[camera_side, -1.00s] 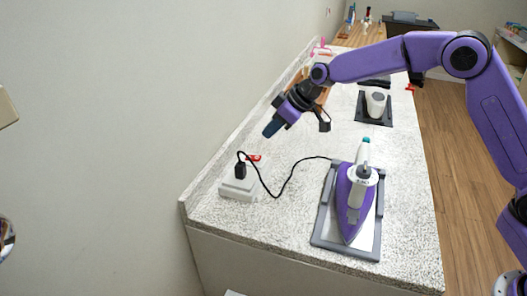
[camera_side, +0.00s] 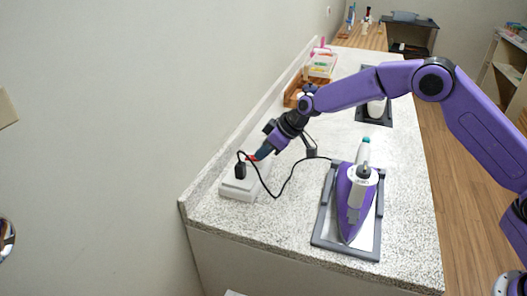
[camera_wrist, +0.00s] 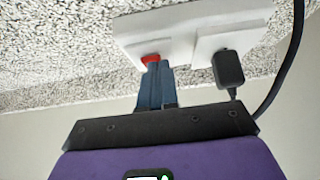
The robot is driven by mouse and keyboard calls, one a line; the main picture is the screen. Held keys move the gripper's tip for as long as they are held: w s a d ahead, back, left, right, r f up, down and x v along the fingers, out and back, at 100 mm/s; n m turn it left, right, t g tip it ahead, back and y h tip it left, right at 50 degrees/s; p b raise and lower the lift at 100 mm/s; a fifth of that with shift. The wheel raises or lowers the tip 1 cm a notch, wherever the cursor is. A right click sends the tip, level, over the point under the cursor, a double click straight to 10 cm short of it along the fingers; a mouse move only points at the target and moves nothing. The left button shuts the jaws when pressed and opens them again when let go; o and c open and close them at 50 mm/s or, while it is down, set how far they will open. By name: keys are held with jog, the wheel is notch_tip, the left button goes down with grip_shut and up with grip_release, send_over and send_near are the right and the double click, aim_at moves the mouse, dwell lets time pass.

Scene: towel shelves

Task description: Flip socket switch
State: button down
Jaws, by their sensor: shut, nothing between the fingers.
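The white socket box (camera_side: 237,188) sits on the counter near the wall. A black plug (camera_side: 240,171) with a black cord is in it; the plug also shows in the wrist view (camera_wrist: 228,70). The red switch (camera_wrist: 151,59) is on the box beside the plug, partly hidden by my fingertips. My gripper (camera_side: 262,153) is shut and empty, its blue fingers pointing down at the switch. In the wrist view the fingertips (camera_wrist: 158,68) are right at the red switch; whether they touch it I cannot tell.
A purple iron (camera_side: 352,197) stands on a grey-framed tray (camera_side: 325,241) to the right, with the cord running to it. A dark mat (camera_side: 372,118) with a white container and a wooden tray (camera_side: 292,94) lie farther back. The wall borders the left side.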

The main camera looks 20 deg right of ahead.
jog(key=shift+s+d+f, duration=0.2)
jog(key=shift+f, duration=0.45)
jog(key=shift+r, duration=0.15)
jog(key=shift+r, duration=0.7)
jog(key=shift+r, duration=0.5)
jog(key=r, duration=0.2)
jog(key=shift+s+d+r, duration=0.15)
jog(key=shift+d+r, duration=0.05)
jog(key=shift+r, duration=0.2)
jog(key=s+d+r, duration=0.5)
jog(key=s+r, duration=0.1)
jog(key=shift+d, duration=0.4)
